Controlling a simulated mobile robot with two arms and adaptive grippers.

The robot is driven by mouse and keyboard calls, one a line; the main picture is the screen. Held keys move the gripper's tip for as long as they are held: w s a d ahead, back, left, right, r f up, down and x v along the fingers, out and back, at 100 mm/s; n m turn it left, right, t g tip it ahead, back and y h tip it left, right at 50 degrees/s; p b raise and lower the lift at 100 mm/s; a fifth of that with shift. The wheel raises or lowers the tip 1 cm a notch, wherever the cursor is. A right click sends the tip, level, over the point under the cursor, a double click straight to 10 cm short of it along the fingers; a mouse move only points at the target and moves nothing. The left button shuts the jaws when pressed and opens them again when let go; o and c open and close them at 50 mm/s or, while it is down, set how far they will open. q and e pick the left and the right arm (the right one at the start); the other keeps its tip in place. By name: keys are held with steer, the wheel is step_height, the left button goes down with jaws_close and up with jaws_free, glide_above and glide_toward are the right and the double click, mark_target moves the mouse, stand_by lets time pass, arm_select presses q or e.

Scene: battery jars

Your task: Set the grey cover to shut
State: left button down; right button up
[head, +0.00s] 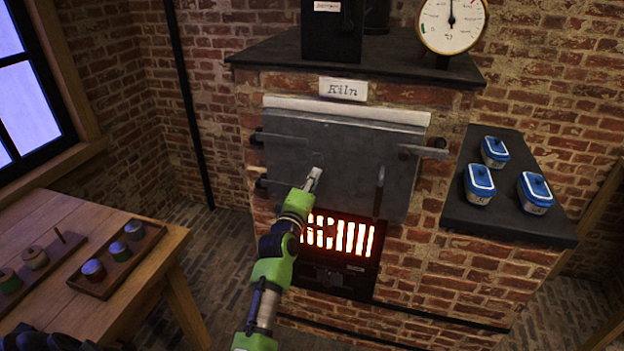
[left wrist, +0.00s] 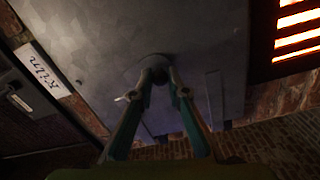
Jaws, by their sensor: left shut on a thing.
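The kiln's large grey metal door (head: 340,145) stands in the brick front, closed or nearly so. A small round grey cover (left wrist: 154,60) sits on the door's face in the left wrist view. My left gripper (head: 314,176) reaches the door's lower middle. In the left wrist view its fingertips (left wrist: 157,76) close on the round grey cover, which they partly hide. In the head view the gripper hides the cover. I cannot tell what lies behind the cover. My right gripper is not in view.
A glowing grate (head: 340,235) is below the door. A handle (head: 379,190) and a latch bar (head: 425,151) are on its right. A dark shelf (head: 510,218) holds three blue-lidded containers. A wooden table (head: 150,265) with trays of jars stands left.

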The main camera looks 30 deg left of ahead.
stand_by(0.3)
arm_select(q)
steer(key=c, duration=1.9)
jaws_free()
steer(key=v, duration=1.2)
